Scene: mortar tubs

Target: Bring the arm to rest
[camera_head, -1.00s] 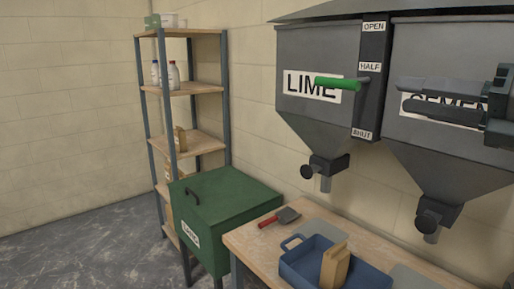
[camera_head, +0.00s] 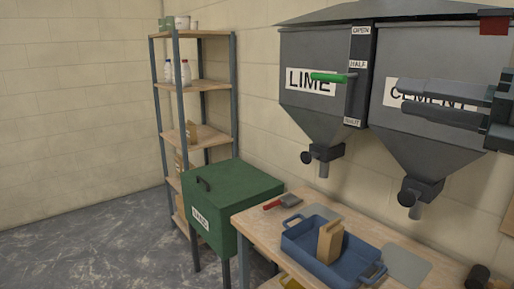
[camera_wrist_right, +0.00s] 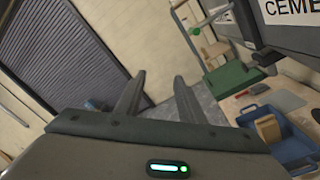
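My right gripper (camera_head: 400,95) comes in from the right edge in the head view, in front of the cement hopper (camera_head: 425,150). Its two fingers are apart with nothing between them. The right wrist view shows the same open fingers (camera_wrist_right: 157,95) with a gap of floor and wall behind. The lime hopper (camera_head: 318,112) hangs to the left, with a green lever (camera_head: 328,77) at the scale marked open, half and shut. My left gripper does not show.
A wooden bench (camera_head: 262,222) holds a blue tub (camera_head: 312,263) with a tan block (camera_head: 330,242), and a red-handled trowel (camera_head: 282,202). A green sand bin (camera_head: 235,190) and a shelf rack (camera_head: 205,85) stand left. Floor is open at the lower left.

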